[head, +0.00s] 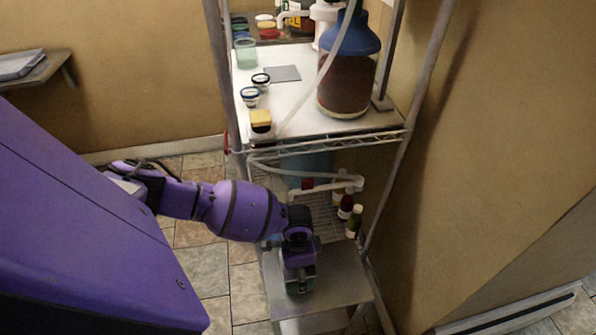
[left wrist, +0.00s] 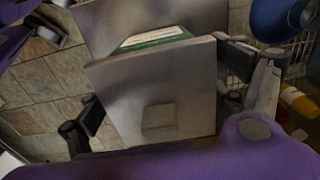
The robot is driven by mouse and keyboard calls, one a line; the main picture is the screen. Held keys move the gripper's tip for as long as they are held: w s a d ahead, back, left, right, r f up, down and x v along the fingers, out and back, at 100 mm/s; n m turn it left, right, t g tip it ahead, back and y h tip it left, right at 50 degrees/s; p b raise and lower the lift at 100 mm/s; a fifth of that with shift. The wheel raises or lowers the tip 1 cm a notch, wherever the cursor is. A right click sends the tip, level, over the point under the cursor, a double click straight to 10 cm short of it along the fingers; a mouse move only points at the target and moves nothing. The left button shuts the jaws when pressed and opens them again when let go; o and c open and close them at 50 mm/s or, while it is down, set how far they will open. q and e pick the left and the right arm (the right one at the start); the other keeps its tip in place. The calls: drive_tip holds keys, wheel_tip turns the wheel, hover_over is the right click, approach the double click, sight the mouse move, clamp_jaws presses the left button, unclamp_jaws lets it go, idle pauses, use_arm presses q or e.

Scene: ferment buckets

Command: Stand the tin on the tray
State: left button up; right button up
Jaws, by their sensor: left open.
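The tin is a grey, flat-topped square box with a green and white label on its side. In the left wrist view the tin (left wrist: 155,85) is between the spread fingers of my left gripper (left wrist: 165,98). In the head view my left gripper (head: 300,283) is low over a grey metal surface (head: 342,273), with a bit of green showing under it. The jaws are open; I cannot tell whether a finger touches the tin. A flat dark grey square (head: 283,73) on the white upper shelf may be the tray; it is bare. My right gripper is out of view.
Bottles (head: 353,221) stand on the wire shelf below. Rack posts stand close to my arm.

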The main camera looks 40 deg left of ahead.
use_arm(q)
wheel_tip(320, 180, down, 2)
drive_tip(key=shift+f, duration=0.1)
drive_tip(key=c, duration=1.5)
drive_tip(key=shift+c, duration=0.2)
